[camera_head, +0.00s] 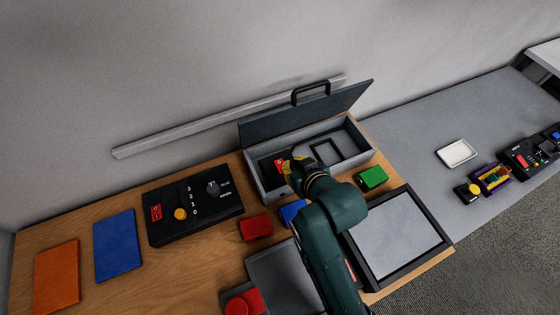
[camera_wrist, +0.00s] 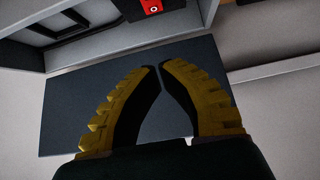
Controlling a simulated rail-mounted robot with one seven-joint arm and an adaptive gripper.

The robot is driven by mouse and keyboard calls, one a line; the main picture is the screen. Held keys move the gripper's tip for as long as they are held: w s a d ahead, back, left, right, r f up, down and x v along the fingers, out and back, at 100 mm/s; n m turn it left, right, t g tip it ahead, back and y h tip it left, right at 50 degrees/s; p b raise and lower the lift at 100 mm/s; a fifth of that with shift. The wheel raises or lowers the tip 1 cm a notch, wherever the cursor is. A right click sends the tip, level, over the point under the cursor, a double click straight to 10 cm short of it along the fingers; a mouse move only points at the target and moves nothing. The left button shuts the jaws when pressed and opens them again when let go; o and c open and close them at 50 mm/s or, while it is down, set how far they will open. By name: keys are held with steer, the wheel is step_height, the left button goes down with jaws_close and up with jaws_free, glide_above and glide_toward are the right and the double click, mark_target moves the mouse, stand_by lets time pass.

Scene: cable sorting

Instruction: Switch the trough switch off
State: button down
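The trough (camera_head: 257,183) is a grey open-topped box at the back of the wooden table, its dark hinged lid (camera_head: 345,101) raised. A red trough switch (camera_head: 279,166) sits inside at its left end. It also shows at the top edge of the wrist view (camera_wrist: 152,5), partly cut off, so its position is unclear. My gripper (camera_head: 287,165) is over the left part of the trough, right beside the switch in the head view. In the wrist view my gripper (camera_wrist: 160,67) has its yellow fingertips almost together, with nothing between them. Contact with the switch cannot be seen.
A black control panel (camera_head: 221,205) with a red switch, yellow button and knob stands left of the trough. Red (camera_head: 256,228), blue (camera_head: 292,212) and green (camera_head: 371,177) blocks lie in front of it. A black-framed pale panel (camera_head: 398,237) is at the right.

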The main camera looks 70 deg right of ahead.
steer(key=shift+f, duration=0.1)
steer(key=b, duration=0.2)
glide_above(280, 164)
steer(key=f, duration=0.6)
steer(key=shift+s+a, duration=0.2)
steer(key=shift+s, duration=0.05)
steer(key=f, duration=0.2)
steer(key=shift+w+d+f+b, duration=0.2)
steer(key=shift+w+f+b, duration=0.05)
steer(key=shift+f+b, duration=0.15)
steer(key=shift+f, duration=0.55)
